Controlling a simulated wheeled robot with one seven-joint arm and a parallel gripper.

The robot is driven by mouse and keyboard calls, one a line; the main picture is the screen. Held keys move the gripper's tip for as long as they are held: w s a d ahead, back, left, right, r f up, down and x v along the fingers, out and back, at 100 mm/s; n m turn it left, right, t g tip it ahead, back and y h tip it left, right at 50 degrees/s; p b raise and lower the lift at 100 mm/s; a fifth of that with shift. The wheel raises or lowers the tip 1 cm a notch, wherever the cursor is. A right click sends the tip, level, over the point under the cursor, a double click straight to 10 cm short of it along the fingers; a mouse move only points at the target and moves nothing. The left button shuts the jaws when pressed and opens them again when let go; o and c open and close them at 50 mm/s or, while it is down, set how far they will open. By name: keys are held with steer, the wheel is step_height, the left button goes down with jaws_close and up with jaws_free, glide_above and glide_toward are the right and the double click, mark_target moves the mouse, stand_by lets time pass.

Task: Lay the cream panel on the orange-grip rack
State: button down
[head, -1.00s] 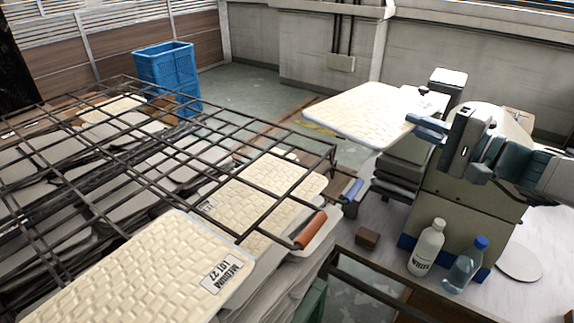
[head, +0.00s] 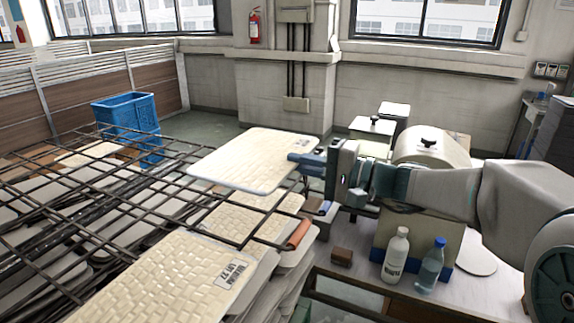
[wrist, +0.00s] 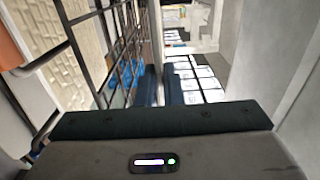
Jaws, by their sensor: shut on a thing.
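My gripper (head: 308,162) is shut on the right edge of a cream panel (head: 245,160) with a woven texture and a small label. The panel is held roughly flat and overlaps the far right part of the dark wire rack (head: 150,206) in the head view; it appears above the bars. The rack's orange grip (head: 299,233) is at its near right corner, below and in front of the panel. The grip also shows at the left edge of the wrist view (wrist: 12,48). The fingers (wrist: 162,86) show there, but the held panel is hard to make out.
Other cream panels (head: 165,275) lie in stacks under and before the rack. A blue grip (head: 325,207) is just beyond the orange one. At right are a white bottle (head: 396,255), a clear blue-capped bottle (head: 430,266) and a brown block (head: 341,257). A blue crate (head: 127,115) stands behind.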

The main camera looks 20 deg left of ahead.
step_height(320, 180, down, 8)
steer(key=b, duration=0.5)
steer(key=shift+w+f, duration=0.15)
steer(key=shift+f, duration=0.05)
steer(key=shift+d+f+b, duration=0.1)
steer(key=shift+f+b, duration=0.15)
steer(key=shift+b, duration=0.3)
stand_by(0.8)
steer(key=c, duration=1.5)
jaws_free()
steer(key=shift+f+b, duration=0.4)
steer(key=shift+b, duration=0.45)
steer(key=shift+d, duration=0.15)
